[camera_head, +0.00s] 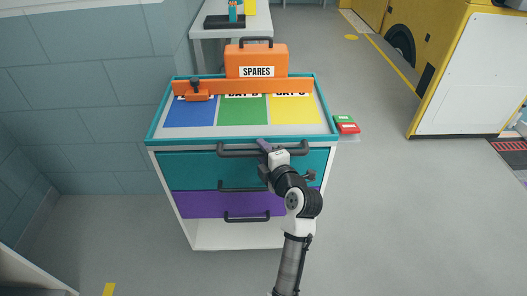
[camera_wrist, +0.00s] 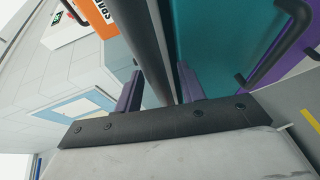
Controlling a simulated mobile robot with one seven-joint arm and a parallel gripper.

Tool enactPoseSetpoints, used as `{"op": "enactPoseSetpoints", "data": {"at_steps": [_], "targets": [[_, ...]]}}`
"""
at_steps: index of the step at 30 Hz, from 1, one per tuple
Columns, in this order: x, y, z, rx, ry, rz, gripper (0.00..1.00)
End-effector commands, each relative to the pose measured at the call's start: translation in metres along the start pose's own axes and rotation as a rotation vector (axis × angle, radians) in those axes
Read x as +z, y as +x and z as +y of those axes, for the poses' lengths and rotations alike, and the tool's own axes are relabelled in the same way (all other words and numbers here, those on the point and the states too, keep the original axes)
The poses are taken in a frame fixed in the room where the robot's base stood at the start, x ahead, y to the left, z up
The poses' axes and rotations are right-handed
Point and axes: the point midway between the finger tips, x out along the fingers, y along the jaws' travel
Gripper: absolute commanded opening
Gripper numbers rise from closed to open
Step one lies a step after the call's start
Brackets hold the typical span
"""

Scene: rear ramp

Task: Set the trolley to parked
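The trolley (camera_head: 243,220) stands in the middle of the head view, with a teal-rimmed top, teal and purple drawers and an open bottom shelf. A dark bar handle (camera_head: 228,151) runs along its front top edge and shows in the wrist view as a thick bar (camera_wrist: 140,38). A gap shows beside the right finger; contact on the left is unclear. The trolley's wheels are hidden.
An orange SPARES case (camera_head: 257,61) and an orange rail piece (camera_head: 196,96) with a black knob are on the trolley top. A green and red piece (camera_head: 346,124) sits at its right side. A white table (camera_head: 206,51) stands behind, a yellow vehicle (camera_head: 470,75) right.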

Motion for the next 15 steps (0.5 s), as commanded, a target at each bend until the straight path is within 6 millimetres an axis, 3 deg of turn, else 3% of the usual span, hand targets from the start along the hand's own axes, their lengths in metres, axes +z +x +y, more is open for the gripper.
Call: {"op": "enactPoseSetpoints", "data": {"at_steps": [7, 15], "targets": [[0.0000, 0.0006, -0.0002, 0.000, 0.000, 0.000, 0.38], [0.0000, 0.0003, -0.0002, 0.000, 0.000, 0.000, 0.03]]}}
